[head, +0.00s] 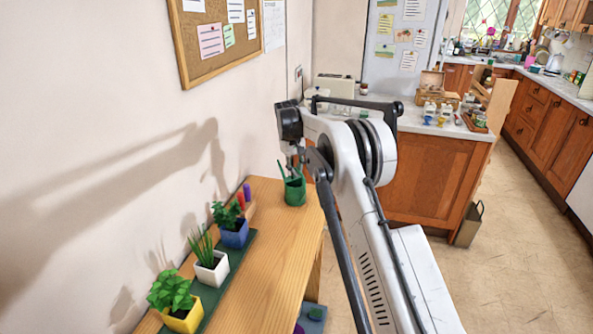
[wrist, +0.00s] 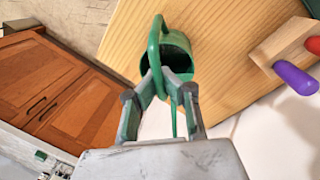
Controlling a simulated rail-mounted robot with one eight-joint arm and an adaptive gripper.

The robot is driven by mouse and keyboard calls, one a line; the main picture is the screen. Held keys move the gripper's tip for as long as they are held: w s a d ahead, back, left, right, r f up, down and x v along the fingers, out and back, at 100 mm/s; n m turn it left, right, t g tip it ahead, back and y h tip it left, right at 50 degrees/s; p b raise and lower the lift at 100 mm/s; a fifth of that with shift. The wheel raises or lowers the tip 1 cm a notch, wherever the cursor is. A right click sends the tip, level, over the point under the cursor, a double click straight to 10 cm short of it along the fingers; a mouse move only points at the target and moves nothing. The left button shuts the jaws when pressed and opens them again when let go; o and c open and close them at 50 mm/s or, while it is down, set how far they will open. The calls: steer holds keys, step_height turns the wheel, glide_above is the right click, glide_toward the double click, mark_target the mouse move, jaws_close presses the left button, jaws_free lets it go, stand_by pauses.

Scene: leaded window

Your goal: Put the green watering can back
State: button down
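The green watering can (head: 295,191) stands upright at the far end of the wooden table, in the head view. In the wrist view the can (wrist: 178,58) shows its open top, with a curved handle at its left and a thin spout or rod running down between my fingers. My gripper (head: 290,165) is right above the can in the head view. In the wrist view my gripper (wrist: 163,80) has its fingertips close together at the can's near rim and handle. Whether they are closed on the handle is hidden by overlap.
The wooden table (head: 272,268) carries a green tray (head: 237,250) with potted plants in yellow, white and blue pots, left of the can. A wooden holder (wrist: 283,42) with purple and red handles stands nearby. The wall is close on the left.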

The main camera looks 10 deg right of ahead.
steer(key=c, duration=2.5)
jaws_free()
steer(key=shift+f, duration=0.15)
steer(key=o, duration=0.6)
steer(key=shift+r, duration=0.25)
step_height(320, 180, up, 12)
steer(key=a+b, duration=0.1)
steer(key=a, duration=0.1)
steer(key=s+d+r+t, duration=0.1)
steer(key=s+r+t, duration=0.1)
steer(key=s+r, duration=0.85)
steer(key=s+r+m+t+y, duration=0.1)
steer(key=s+r, duration=0.2)
steer(key=s, duration=0.4)
steer(key=s+r+m, duration=0.1)
steer(key=s+r, duration=0.2)
steer(key=s, duration=0.5)
steer(key=s+f+t, duration=0.1)
steer(key=s+f, duration=0.3)
steer(key=s, duration=0.6)
steer(key=s+f+m+t, duration=0.1)
steer(key=s+f, duration=0.3)
steer(key=s, duration=0.6)
steer(key=s+f+t, duration=0.2)
steer(key=s+f, duration=0.2)
steer(key=s, duration=0.6)
steer(key=shift+s+d+f+m+y, duration=0.3)
steer(key=shift+f, duration=0.05)
